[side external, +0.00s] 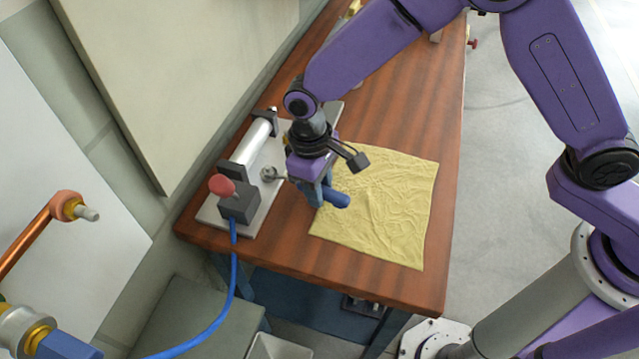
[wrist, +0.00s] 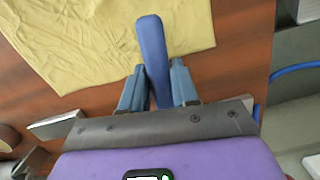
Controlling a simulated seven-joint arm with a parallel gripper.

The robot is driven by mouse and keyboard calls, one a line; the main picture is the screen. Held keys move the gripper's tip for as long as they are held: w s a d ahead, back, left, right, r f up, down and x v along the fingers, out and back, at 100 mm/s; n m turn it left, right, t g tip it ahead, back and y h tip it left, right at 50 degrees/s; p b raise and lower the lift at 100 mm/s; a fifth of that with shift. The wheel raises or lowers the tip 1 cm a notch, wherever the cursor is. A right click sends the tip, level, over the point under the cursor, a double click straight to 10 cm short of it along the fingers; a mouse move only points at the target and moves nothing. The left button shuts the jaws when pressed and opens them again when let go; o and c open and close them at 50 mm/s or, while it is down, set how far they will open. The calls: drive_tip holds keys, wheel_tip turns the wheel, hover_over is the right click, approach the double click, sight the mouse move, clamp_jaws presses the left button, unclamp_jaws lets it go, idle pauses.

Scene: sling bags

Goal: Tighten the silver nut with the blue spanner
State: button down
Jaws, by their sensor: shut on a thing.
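The blue spanner (side external: 338,200) is held in my gripper (side external: 320,192) above the left edge of the yellow cloth, its handle end pointing right. In the wrist view its blue handle (wrist: 152,50) runs between the two blue-grey fingers of my gripper (wrist: 157,88), which are shut on it. The spanner's working end is hidden behind the gripper body in the wrist view. A small round silver piece (side external: 268,173), which looks like the nut, shows at the fixture just left of my gripper. I cannot tell whether the spanner touches it.
The fixture plate (side external: 262,212) carries a silver cylinder (side external: 252,143) and a dark block with a red knob (side external: 221,185). A blue hose (side external: 232,270) hangs over the table's front edge. The yellow cloth (side external: 395,210) lies crumpled on the wooden table (side external: 390,105).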

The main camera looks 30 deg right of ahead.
drive_tip(key=shift+s+a+m, duration=0.25)
drive_tip(key=shift+a+m, duration=0.2)
drive_tip(key=shift+m, duration=0.05)
drive_tip(key=shift+s+a+m, duration=0.25)
drive_tip(key=shift+a+m, duration=0.2)
drive_tip(key=shift+m, duration=0.05)
drive_tip(key=shift+s+a+m+y, duration=0.15)
drive_tip(key=shift+s+a+m, duration=0.05)
drive_tip(key=shift+a+m, duration=0.4)
drive_tip(key=shift+s+a+m+y, duration=0.15)
drive_tip(key=shift+a+m, duration=0.3)
drive_tip(key=shift+m, duration=0.15)
drive_tip(key=shift+a, duration=0.1)
drive_tip(key=shift+s+a+m, duration=0.15)
drive_tip(key=shift+a+m, duration=0.85)
drive_tip(key=shift+m, duration=0.2)
